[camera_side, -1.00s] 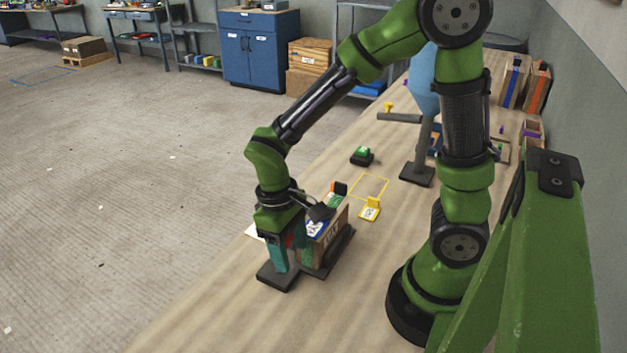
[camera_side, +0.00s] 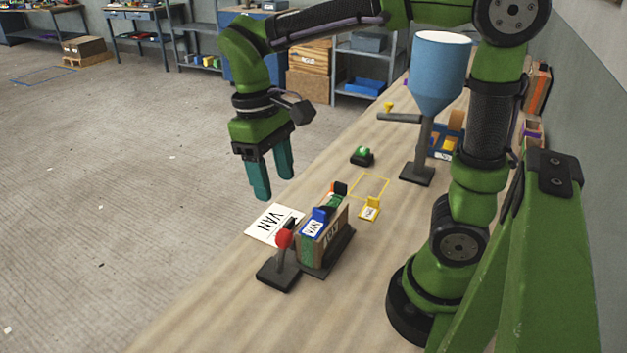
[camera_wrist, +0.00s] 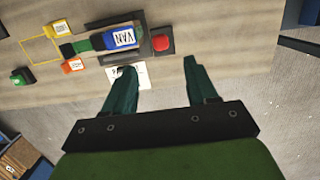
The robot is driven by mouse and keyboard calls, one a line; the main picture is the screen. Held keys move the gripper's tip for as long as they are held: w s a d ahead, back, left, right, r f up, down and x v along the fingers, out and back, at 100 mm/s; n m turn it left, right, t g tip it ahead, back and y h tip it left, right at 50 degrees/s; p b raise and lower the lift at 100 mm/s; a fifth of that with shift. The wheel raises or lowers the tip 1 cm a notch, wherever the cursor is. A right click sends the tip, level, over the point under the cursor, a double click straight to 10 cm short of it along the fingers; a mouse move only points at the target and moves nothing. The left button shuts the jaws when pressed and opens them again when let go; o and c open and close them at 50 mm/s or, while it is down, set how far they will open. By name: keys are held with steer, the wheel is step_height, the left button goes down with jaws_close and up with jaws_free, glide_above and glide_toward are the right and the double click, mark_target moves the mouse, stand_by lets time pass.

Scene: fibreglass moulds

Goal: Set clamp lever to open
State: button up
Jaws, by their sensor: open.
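The clamp lever is a red ball knob (camera_side: 283,239) on a short dark stem, rising from a flat black base (camera_side: 278,277) near the table's front edge. It stands roughly upright. In the wrist view the red knob (camera_wrist: 161,42) shows from above. Beside it, a box-like mould marked VAN (camera_side: 331,234) sits in a dark holder, with a blue piece (camera_side: 316,222) on top; the blue VAN label also shows in the wrist view (camera_wrist: 121,38). My gripper (camera_side: 274,187) is open and empty, up above and behind the lever, with clear space between; its fingers (camera_wrist: 159,66) hold nothing.
A white VAN card (camera_side: 266,225) lies behind the lever. A yellow outlined square (camera_side: 370,186), a yellow tag (camera_side: 370,209) and a green-topped button (camera_side: 362,155) lie farther back. A blue funnel (camera_side: 440,75) stands at the back right. The table's left edge is close.

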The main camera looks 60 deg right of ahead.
steer(key=shift+w+r, duration=0.1)
steer(key=shift+r, duration=0.5)
